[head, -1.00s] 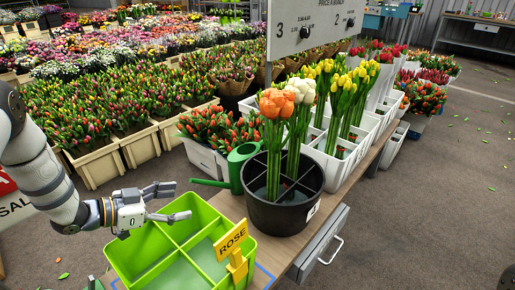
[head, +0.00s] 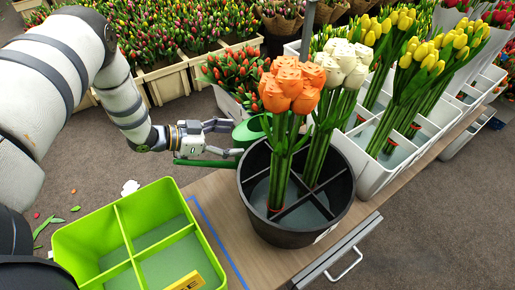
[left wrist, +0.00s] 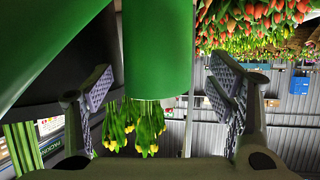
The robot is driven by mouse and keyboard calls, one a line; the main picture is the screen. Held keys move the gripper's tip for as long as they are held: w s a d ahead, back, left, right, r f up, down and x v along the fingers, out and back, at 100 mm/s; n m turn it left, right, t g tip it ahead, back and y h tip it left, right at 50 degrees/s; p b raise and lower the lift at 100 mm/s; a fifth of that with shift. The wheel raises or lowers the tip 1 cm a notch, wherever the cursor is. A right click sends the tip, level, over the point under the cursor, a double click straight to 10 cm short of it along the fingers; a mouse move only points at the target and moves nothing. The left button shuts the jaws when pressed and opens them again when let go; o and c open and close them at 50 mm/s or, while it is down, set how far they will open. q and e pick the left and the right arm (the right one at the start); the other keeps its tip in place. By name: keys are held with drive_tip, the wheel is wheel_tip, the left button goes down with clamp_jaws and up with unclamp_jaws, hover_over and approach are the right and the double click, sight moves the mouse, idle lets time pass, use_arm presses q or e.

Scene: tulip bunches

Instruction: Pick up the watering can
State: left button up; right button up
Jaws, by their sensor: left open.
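The green watering can (head: 249,131) stands on the table behind the black bucket, which hides part of it. Its long spout (head: 205,163) points left. My left gripper (head: 231,139) is open at the can's left side, its fingers pointing right towards it. In the left wrist view, a green upright part of the can (left wrist: 158,50) shows between the two open fingers (left wrist: 160,92), with a gap on both sides. A second green part (left wrist: 48,45) slants across the upper left. My right gripper is not in view.
The black bucket (head: 258,222) with orange and white tulips stands close right of my gripper. A green divided crate (head: 92,222) is at the front left. White crates (head: 388,172) of yellow tulips stand at the right. Several tulip crates fill the back.

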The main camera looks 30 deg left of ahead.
sight(253, 136)
use_arm(q)
drive_tip(key=b+x, duration=0.1)
drive_tip(key=x, duration=0.5)
drive_tip(key=shift+w+d+r, duration=0.15)
drive_tip(key=shift+w, duration=0.05)
drive_tip(key=shift+w+d, duration=0.2)
drive_tip(key=shift+w, duration=0.1)
drive_tip(key=c, duration=1.6)
drive_tip(key=shift+w+r, duration=0.1)
drive_tip(key=shift+r, duration=0.05)
drive_tip(key=shift+c, duration=0.5)
